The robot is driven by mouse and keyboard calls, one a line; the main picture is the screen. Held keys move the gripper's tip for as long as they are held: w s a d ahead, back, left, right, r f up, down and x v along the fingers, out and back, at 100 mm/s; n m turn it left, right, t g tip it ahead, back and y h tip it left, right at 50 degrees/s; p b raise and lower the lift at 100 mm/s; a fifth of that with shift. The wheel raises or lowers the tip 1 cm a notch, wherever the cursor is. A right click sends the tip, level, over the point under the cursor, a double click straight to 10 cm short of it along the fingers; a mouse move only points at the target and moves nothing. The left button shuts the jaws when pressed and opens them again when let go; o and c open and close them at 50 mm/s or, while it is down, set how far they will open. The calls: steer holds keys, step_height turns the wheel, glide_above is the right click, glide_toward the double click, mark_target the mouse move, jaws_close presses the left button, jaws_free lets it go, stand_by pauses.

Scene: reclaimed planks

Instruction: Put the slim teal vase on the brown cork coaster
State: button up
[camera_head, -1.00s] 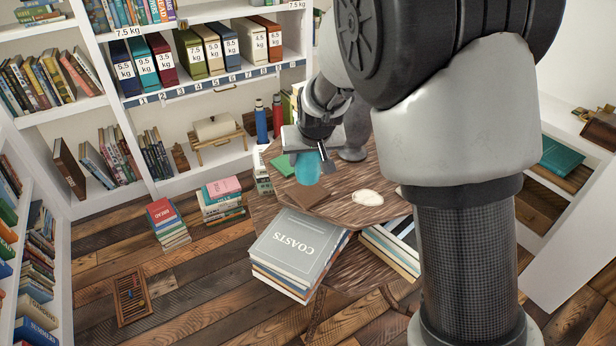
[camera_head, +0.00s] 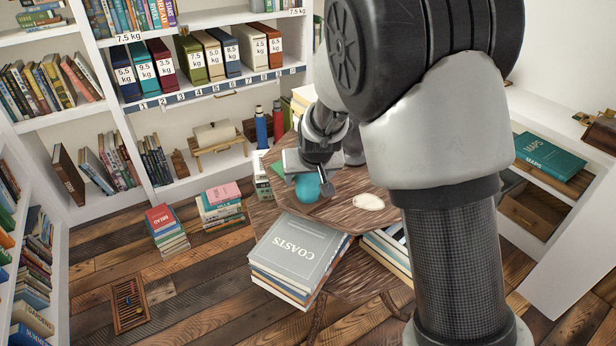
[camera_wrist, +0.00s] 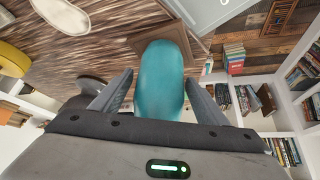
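The slim teal vase (camera_wrist: 162,78) is between the two fingers of my gripper (camera_wrist: 160,92) in the wrist view, and my gripper is shut on it. In the head view the vase (camera_head: 307,188) shows under my gripper (camera_head: 312,178), low over the round wooden table. The brown cork coaster (camera_wrist: 197,48) shows in the wrist view as a brown square beyond the vase, which covers part of it. In the head view the coaster is mostly hidden by the vase and gripper. I cannot tell if the vase touches the coaster.
A pale oval thing (camera_head: 368,201) lies on the table (camera_head: 341,210) right of the vase. A large grey COASTS book (camera_head: 299,248) tops a stack at the table's front. Book stacks (camera_head: 167,232) stand on the floor to the left. Shelves line the back and left.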

steer(key=shift+r, duration=0.2)
steer(key=s+d+r+m+p, duration=0.1)
steer(key=s+d+r+p, duration=0.1)
steer(key=s+d+r, duration=0.55)
steer(key=s+d+r+m+p, duration=0.15)
steer(key=s+d+r, duration=0.25)
steer(key=s+r, duration=0.65)
steer(key=s+d+r, duration=0.1)
steer(key=s+d, duration=0.1)
steer(key=s, duration=0.5)
steer(key=s+d+r+h, duration=0.1)
steer(key=s+d+r, duration=0.1)
steer(key=s, duration=0.4)
steer(key=shift+s+d+g, duration=0.35)
steer(key=shift+d+g, duration=0.05)
steer(key=shift+d, duration=0.35)
steer(key=shift+r, duration=0.1)
